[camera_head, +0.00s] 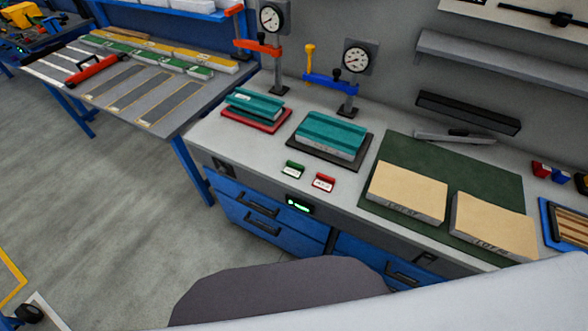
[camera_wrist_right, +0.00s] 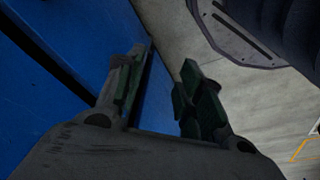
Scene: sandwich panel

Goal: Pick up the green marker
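The green marker (camera_head: 293,169) is a small block with a green top and a pale label. It lies near the front edge of the grey workbench in the head view. A similar red marker (camera_head: 323,182) lies just to its right. My right gripper (camera_wrist_right: 158,85) shows only in the right wrist view. Its two fingers are apart with nothing between them, in front of a blue surface and grey floor. No marker shows in that view. My left gripper is in neither view.
Behind the markers are teal blocks on a red plate (camera_head: 250,122) and a dark plate (camera_head: 356,157), under two dial gauges. A green mat (camera_head: 408,151) with two tan panels (camera_head: 406,192) lies to the right. Blue drawers (camera_head: 263,226) are below the bench edge.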

